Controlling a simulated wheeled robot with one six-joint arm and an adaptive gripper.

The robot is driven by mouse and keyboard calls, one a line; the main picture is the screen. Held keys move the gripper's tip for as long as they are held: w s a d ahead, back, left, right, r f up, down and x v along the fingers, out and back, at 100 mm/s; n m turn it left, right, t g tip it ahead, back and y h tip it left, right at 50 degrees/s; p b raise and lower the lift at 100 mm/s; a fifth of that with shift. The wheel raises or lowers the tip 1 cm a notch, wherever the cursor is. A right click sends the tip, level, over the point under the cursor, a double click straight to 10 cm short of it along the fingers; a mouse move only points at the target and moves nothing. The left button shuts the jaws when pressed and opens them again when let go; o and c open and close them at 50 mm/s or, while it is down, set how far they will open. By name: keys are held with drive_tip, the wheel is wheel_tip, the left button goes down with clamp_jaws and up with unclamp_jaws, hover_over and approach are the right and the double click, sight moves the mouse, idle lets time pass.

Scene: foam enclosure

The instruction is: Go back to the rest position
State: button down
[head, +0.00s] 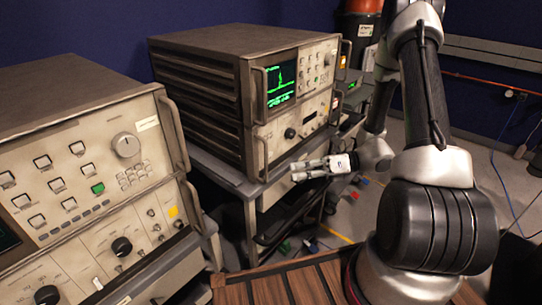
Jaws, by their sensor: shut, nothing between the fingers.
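My gripper (309,170) is in the middle of the head view, at the end of my folded arm. It is shut and empty, with its fingers pointing left. It appears just in front of the lower right corner of the instrument rack unit (205,100) with the green screen. I cannot tell whether it touches the cart edge behind it. My arm rises on the right side of the view.
A beige instrument panel (85,185) with buttons and knobs stands close at left. The screened instrument sits on a metal cart (222,172). A wooden slatted surface (285,288) lies in front. Small coloured pieces lie on the floor (345,215). A cable (505,185) hangs at right.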

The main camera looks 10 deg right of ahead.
drive_tip(key=s+d+f+n+g+h, duration=0.2)
drive_tip(key=s+n+g, duration=0.3)
drive_tip(key=s+n, duration=0.25)
drive_tip(key=s+d+r+n+g+h, duration=0.2)
drive_tip(key=s+d+r+n+h, duration=0.35)
drive_tip(key=n, duration=0.25)
drive_tip(key=s+d+r+n+t+h, duration=0.1)
drive_tip(key=r+n+t+h, duration=0.3)
drive_tip(key=r, duration=0.6)
drive_tip(key=s+d+r+n+t+h, duration=0.2)
drive_tip(key=d+r+n+t+h, duration=0.2)
drive_tip(key=r+n, duration=0.3)
wheel_tip(320, 180, up, 4)
drive_tip(key=shift+s+d+f+n+t+h, duration=0.15)
drive_tip(key=shift+s+n+t+h, duration=0.1)
drive_tip(key=shift+n+t+h, duration=0.15)
